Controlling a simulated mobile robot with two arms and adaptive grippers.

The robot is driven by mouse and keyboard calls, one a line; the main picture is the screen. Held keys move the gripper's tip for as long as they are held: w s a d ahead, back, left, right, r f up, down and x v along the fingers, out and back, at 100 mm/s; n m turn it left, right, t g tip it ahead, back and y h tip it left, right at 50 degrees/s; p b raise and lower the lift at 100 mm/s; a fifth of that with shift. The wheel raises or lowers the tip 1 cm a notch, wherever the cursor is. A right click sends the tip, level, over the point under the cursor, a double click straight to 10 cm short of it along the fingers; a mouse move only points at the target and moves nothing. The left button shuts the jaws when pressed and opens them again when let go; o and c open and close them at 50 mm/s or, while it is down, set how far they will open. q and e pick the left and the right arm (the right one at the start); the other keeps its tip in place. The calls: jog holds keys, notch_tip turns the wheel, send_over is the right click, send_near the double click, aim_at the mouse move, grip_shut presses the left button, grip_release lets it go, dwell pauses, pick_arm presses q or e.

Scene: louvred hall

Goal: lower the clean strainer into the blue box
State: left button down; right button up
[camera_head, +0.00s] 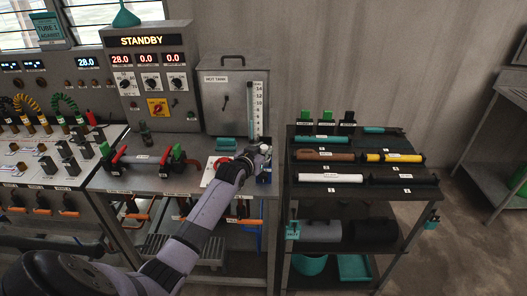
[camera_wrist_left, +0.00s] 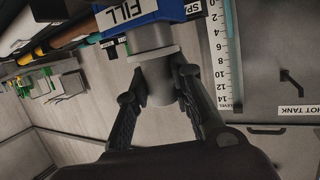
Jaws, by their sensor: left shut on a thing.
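My left gripper (camera_wrist_left: 162,80) is shut on a grey cylinder with a wider collar, which looks like the strainer (camera_wrist_left: 157,56). The wrist view is upside down, so the blue box (camera_wrist_left: 173,14), marked FILL, lies below the strainer. In the head view my left gripper (camera_head: 262,152) is at the bench's right end, in front of the hot tank; the arm and fingers hide most of the strainer and box there. My right gripper is not in view.
The hot tank (camera_head: 222,97) with its level scale (camera_head: 256,112) stands behind the gripper. A dark shelf cart (camera_head: 350,202) with labelled tubes is close on the right. Open floor shows right of the cart.

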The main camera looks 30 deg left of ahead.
pick_arm(q)
jog(key=shift+f+b, duration=0.6)
jog(key=shift+f, duration=0.35)
jog(key=shift+r, duration=0.1)
jog(key=c, duration=1.3)
grip_release()
jog(key=shift+c, duration=0.2)
jog(key=s+r+p, duration=0.1)
jog(key=p, duration=0.1)
jog(key=s+r+p, duration=0.1)
jog(key=r+p, duration=0.1)
jog(key=p, duration=0.1)
jog(key=s+r+p, duration=0.1)
jog(key=r+p, duration=0.1)
jog(key=shift+s+d+p, duration=0.15)
jog(key=shift+d+p, duration=0.15)
jog(key=shift+p, duration=0.1)
jog(key=shift+s+r+p, duration=0.35)
jog(key=shift+s+p, duration=0.05)
jog(key=shift+p, duration=0.1)
